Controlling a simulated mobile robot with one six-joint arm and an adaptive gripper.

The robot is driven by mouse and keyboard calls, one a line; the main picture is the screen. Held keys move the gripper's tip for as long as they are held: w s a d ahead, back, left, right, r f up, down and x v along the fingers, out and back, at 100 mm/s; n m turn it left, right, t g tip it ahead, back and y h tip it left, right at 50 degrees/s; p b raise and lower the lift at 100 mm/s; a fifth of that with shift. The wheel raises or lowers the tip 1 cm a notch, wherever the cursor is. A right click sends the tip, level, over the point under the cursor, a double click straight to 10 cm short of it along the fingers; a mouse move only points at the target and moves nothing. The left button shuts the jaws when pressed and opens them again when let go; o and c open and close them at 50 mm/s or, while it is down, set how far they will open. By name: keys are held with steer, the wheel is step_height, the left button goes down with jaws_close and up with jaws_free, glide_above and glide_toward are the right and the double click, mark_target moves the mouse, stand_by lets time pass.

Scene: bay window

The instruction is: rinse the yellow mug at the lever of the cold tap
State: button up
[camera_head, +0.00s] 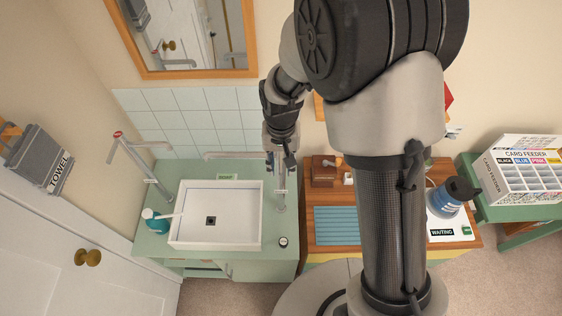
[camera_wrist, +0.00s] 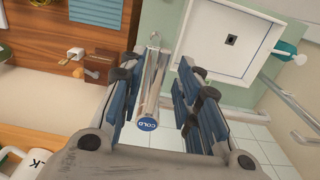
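The cold tap (camera_wrist: 152,80) is a chrome column with a blue cap marked COLD (camera_wrist: 147,124). In the wrist view it appears between the two fingers of my gripper (camera_wrist: 159,72), which is open, with gaps on both sides. In the head view the gripper (camera_head: 281,158) points down at the top of the cold tap (camera_head: 281,190), at the right of the sink. The lever is not clear in either view. I see no yellow mug in either view.
The white basin (camera_head: 215,245) is empty, with a red-capped tap (camera_head: 128,150) at its left. A teal bottle (camera_head: 149,222) stands beside it.

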steer(key=shift+c, duration=0.2)
jaws_close()
stand_by(0.5)
